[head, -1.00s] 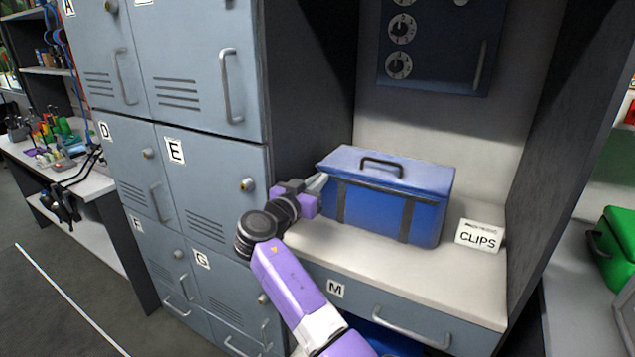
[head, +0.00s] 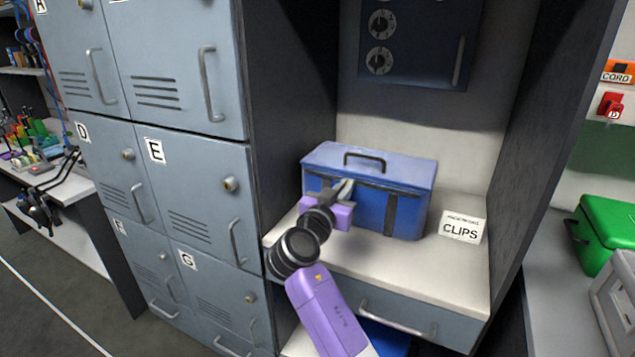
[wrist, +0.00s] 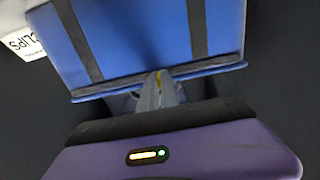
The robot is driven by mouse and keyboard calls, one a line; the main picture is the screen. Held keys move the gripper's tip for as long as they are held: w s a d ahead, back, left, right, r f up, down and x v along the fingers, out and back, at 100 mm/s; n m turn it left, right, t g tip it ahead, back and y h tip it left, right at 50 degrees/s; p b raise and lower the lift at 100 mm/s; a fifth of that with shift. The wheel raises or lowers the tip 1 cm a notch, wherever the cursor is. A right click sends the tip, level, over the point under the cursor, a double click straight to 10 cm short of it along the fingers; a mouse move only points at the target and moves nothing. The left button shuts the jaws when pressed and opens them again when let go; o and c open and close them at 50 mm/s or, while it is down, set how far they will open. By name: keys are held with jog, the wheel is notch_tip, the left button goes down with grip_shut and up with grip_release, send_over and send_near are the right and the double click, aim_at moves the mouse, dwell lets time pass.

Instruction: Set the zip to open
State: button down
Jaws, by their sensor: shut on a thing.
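A blue soft bag (head: 408,212) with dark straps and a top handle stands upright on the white shelf; its lid is down. The zip (wrist: 215,68) runs as a dark line along the bag's front upper edge. My gripper (head: 346,187) is at the bag's front, left of its middle, at the zip line. In the wrist view its fingers are shut on a small yellow piece (wrist: 158,77), which looks like the zip pull. The fingers mostly hide it. I cannot tell how far the zip's teeth are parted.
A CLIPS sign (head: 462,229) stands right of the bag. Grey lockers (head: 190,190) are on the left, and a dark panel with dials (head: 415,45) hangs above. The niche's dark side wall (head: 530,150) is on the right.

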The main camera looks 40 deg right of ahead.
jog(key=s+d, duration=0.1)
jog(key=s, duration=0.4)
jog(key=s+d, duration=0.2)
jog(key=s, duration=0.3)
jog(key=s+d, duration=0.2)
jog(key=s, duration=0.3)
jog(key=shift+d, duration=0.2)
jog(key=c, duration=1.6)
grip_release()
jog(key=shift+a+f, duration=0.1)
jog(key=shift+a, duration=0.2)
jog(key=b+v, duration=0.1)
jog(key=v, duration=0.6)
jog(key=shift+s+b, duration=0.15)
jog(key=shift+b, duration=0.2)
jog(key=shift+a, duration=0.1)
